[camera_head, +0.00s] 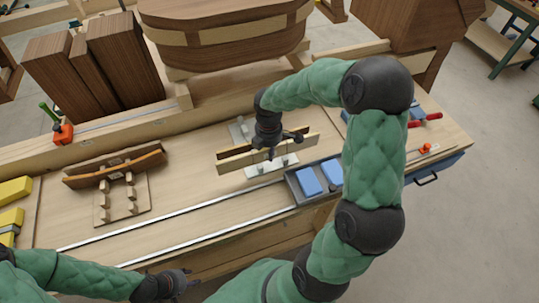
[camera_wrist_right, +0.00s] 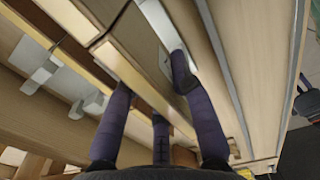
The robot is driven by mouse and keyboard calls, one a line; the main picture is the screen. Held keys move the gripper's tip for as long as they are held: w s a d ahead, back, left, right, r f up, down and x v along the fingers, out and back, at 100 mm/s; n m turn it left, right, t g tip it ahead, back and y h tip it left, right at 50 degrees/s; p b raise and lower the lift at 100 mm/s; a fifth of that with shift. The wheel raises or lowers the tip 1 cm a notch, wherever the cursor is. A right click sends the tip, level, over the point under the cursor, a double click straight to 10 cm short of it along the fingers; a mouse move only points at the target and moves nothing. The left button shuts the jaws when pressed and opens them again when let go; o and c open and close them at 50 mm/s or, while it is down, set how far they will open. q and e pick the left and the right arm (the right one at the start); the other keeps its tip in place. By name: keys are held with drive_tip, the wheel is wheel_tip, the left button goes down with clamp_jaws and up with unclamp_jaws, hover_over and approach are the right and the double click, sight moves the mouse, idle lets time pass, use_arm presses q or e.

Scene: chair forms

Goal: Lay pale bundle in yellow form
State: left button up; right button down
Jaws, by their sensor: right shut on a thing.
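The pale bundle (camera_head: 235,162) is a long, straight stack of light wood strips near the middle of the bench. My right gripper (camera_head: 271,150) comes down on it from above and is shut on it. In the right wrist view, the fingers (camera_wrist_right: 158,110) straddle the pale bundle (camera_wrist_right: 135,45). Metal brackets (camera_head: 272,166) sit beside the bundle. Yellow blocks (camera_head: 14,191), apparently the yellow form, stand at the left edge of the head view, partly cut off. My left gripper (camera_head: 182,281) is empty near the bench's front edge; its finger opening is unclear.
A dark curved laminate (camera_head: 115,165) lies on a pegged wooden board (camera_head: 122,200) between the bundle and the yellow blocks. Blue blocks (camera_head: 308,181) sit in a grey tray at right. Metal rails (camera_head: 185,212) run along the front. Large brown forms (camera_head: 225,35) stand behind.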

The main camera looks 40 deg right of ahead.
drive_tip(key=shift+w+d+f, duration=0.4)
drive_tip(key=shift+f, duration=0.2)
drive_tip(key=shift+w+d+f, duration=0.35)
drive_tip(key=shift+f, duration=0.2)
drive_tip(key=shift+w+d+f, duration=0.1)
drive_tip(key=shift+f, duration=0.7)
drive_tip(key=shift+w+d+f, duration=0.1)
drive_tip(key=shift+f, duration=0.7)
drive_tip(key=shift+f, duration=0.2)
drive_tip(key=c, duration=1.1)
unclamp_jaws()
drive_tip(key=shift+o, duration=0.2)
drive_tip(key=shift+b, duration=0.35)
wheel_tip(320, 180, up, 11)
drive_tip(key=p, duration=0.1)
drive_tip(key=shift+d, duration=0.3)
drive_tip(key=shift+f, duration=0.15)
